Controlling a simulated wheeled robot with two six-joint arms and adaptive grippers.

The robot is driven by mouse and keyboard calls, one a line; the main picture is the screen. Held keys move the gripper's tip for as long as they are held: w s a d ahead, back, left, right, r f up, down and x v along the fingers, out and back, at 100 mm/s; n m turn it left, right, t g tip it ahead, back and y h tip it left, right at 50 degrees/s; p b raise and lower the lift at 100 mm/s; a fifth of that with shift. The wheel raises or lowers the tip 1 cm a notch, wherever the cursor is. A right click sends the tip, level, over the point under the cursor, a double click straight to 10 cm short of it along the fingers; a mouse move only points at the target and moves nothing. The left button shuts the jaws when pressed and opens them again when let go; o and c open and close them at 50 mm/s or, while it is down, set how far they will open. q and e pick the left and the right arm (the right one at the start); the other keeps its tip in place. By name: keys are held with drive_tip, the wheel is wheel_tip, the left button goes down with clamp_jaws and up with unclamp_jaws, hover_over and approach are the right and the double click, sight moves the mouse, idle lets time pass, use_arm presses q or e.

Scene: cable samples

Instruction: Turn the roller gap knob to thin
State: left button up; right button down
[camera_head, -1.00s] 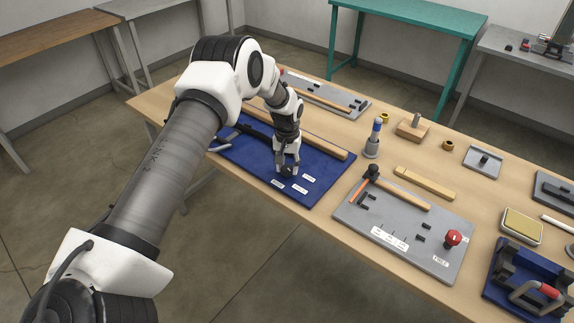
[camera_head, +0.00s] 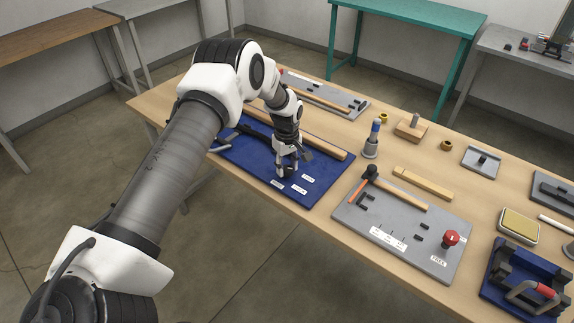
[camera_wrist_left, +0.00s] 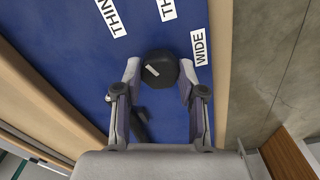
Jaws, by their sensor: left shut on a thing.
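The roller gap knob (camera_wrist_left: 161,66) is black and many-sided, with a small white mark on its left part, in the left wrist view. It sits on a blue board (camera_head: 322,190). Printed labels reading THIN (camera_wrist_left: 111,17) and WIDE (camera_wrist_left: 200,46) lie near it, with a partly cut-off label (camera_wrist_left: 166,9) between them. I cannot tell exactly which label the mark points at. My left gripper (camera_head: 286,172) is shut on the knob from above, one finger on each side. In the head view its fingers mostly hide the knob. My right gripper is out of view.
A long wooden bar (camera_head: 300,136) lies across the blue board beside my wrist. To the right stand a grey board (camera_head: 345,212) with a red knob (camera_head: 451,238), a blue-topped tool (camera_head: 373,138) and a wooden block (camera_head: 424,183). The table's front edge is close.

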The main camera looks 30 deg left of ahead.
sight(287, 168)
use_arm(q)
drive_tip(key=shift+s+f+n, duration=0.2)
drive_tip(key=shift+f+n, duration=0.05)
drive_tip(key=shift+n, duration=0.15)
drive_tip(key=o, duration=1.1)
drive_tip(key=shift+o, duration=0.2)
drive_tip(key=shift+w, duration=0.15)
wheel_tip(287, 168, up, 12)
drive_tip(key=shift+w+a, duration=0.1)
